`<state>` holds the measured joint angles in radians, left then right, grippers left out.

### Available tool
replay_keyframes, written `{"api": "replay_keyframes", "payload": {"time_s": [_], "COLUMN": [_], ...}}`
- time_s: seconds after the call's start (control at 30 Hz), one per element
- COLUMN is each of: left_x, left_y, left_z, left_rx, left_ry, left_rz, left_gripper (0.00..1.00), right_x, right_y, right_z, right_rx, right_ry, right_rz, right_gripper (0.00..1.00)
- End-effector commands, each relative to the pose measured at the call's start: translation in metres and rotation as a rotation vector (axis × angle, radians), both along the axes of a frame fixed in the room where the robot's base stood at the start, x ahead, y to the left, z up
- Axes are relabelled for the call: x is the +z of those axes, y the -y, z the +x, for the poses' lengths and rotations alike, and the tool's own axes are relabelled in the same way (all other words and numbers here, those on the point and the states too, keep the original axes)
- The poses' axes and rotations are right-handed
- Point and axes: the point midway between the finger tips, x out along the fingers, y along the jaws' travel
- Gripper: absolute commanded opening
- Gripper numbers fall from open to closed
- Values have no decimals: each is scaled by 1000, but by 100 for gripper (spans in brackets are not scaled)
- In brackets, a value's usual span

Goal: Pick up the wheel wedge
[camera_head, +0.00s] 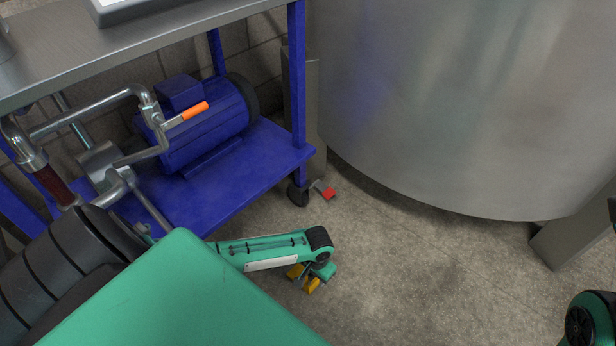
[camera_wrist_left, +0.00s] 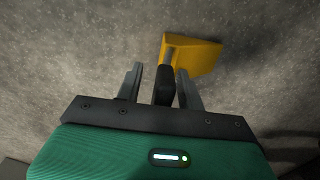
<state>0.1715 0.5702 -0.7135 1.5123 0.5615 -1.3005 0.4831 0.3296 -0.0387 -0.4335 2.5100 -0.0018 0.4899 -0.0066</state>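The yellow wheel wedge (camera_head: 312,286) is on the concrete floor below the cart, partly hidden by my left gripper (camera_head: 304,275) in the head view. In the left wrist view the wedge (camera_wrist_left: 196,55) lies just beyond the fingertips, with a dark bar-like handle reaching back toward me. My left gripper (camera_wrist_left: 161,82) is open, with its two fingers on either side of that handle. The handle is close to the right finger, and a gap shows at the left finger. Whether the right finger touches it I cannot tell. My right gripper is not in view.
A blue cart (camera_head: 240,180) with a pump motor (camera_head: 200,125) and metal pipes stands at the left. Its caster (camera_head: 298,193) has a red pedal (camera_head: 327,191). A large steel tank (camera_head: 460,100) stands behind, with a leg at the right. Floor right of the gripper is clear.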

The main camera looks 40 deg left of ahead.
Motion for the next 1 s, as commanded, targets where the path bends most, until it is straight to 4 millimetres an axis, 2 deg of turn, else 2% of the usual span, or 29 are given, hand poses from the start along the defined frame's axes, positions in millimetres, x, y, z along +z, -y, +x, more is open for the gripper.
{"api": "replay_keyframes", "payload": {"time_s": [0.1,0.3,0.77,0.9,1.0], "left_x": [1,1,8,23,41], "left_y": [0,0,0,0,0], "left_z": [0,0,1,1,1], "left_rx": [0,0,0,-1,0], "left_ry": [0,0,1,2,2], "left_rz": [0,0,0,0,-1], "left_gripper": [36,0,0,0,0], "right_x": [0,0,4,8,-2], "right_y": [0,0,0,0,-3], "right_z": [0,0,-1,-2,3], "right_rx": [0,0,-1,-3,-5], "right_ry": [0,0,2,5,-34], "right_rz": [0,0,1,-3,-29], "right_gripper": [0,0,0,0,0]}}
